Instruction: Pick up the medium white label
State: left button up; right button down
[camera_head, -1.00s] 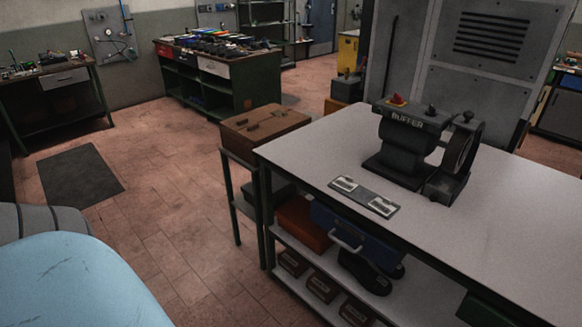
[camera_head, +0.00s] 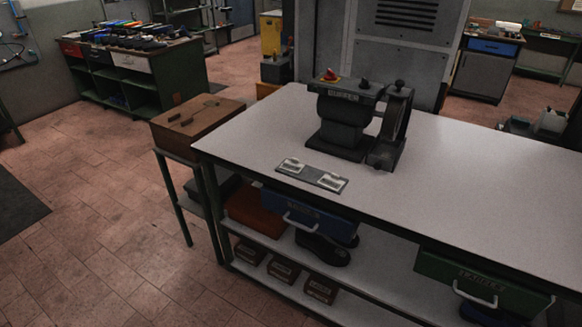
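A flat grey plate (camera_head: 311,174) lies on the white-topped workbench (camera_head: 450,200), near its front left edge. Two small whitish rectangular pieces rest on it, a left one (camera_head: 291,166) and a right one (camera_head: 330,181). They look like labels or small plates, but I cannot tell their exact size or print. No other loose white label is clear to me. Neither of my grippers is in view.
A dark buffer machine (camera_head: 345,120) stands behind the plate. A blue drawer (camera_head: 305,213) and a green drawer (camera_head: 480,285) hang under the bench top. Small brown boxes (camera_head: 284,270) and dark shoes (camera_head: 322,249) sit on the lower shelf. The bench's right side is clear.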

aim_at(293, 166)
jog(key=i+j, duration=0.15)
jog(key=j, duration=0.2)
jog(key=i+j+z, duration=0.15)
jog(key=j, duration=0.15)
jog(key=i+j, duration=0.15)
jog(key=j, duration=0.2)
jog(key=i+j+z, duration=0.1)
jog(key=j, duration=0.25)
jog(key=i+j, duration=0.15)
jog(key=j, duration=0.25)
jog(key=i+j+z, duration=0.15)
jog(key=j, duration=0.2)
